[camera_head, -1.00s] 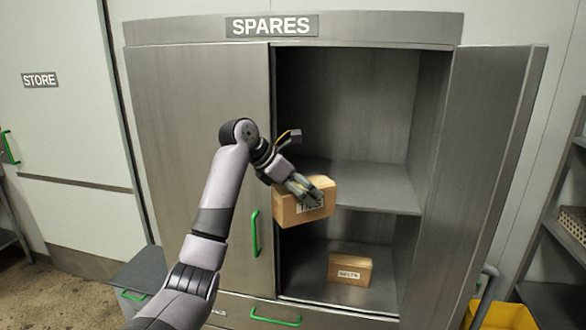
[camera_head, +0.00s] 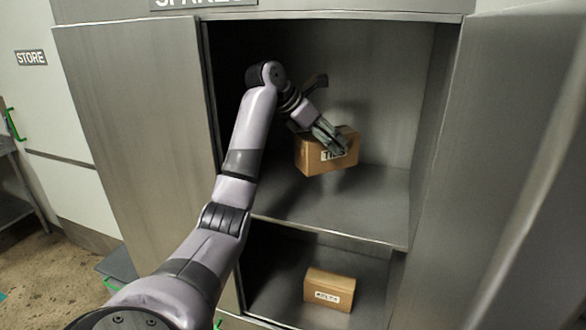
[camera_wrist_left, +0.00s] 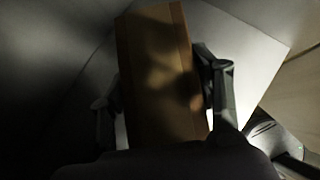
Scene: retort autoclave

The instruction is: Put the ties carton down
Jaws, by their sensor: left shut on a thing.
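The ties carton (camera_head: 314,158) is a small brown box with a white label, held inside the open cabinet at the level of the upper shelf (camera_head: 345,205). My left gripper (camera_head: 335,142) is shut on it from above. In the left wrist view the carton (camera_wrist_left: 158,75) sits between the two fingers of the gripper (camera_wrist_left: 160,92). The carton looks slightly tilted in the head view. I cannot tell whether its underside touches the shelf or is a little above it. My right gripper is not in view.
A second carton labelled BELTS (camera_head: 329,290) stands on the lower shelf. The upper shelf has bare room in front and to the right of the carton.

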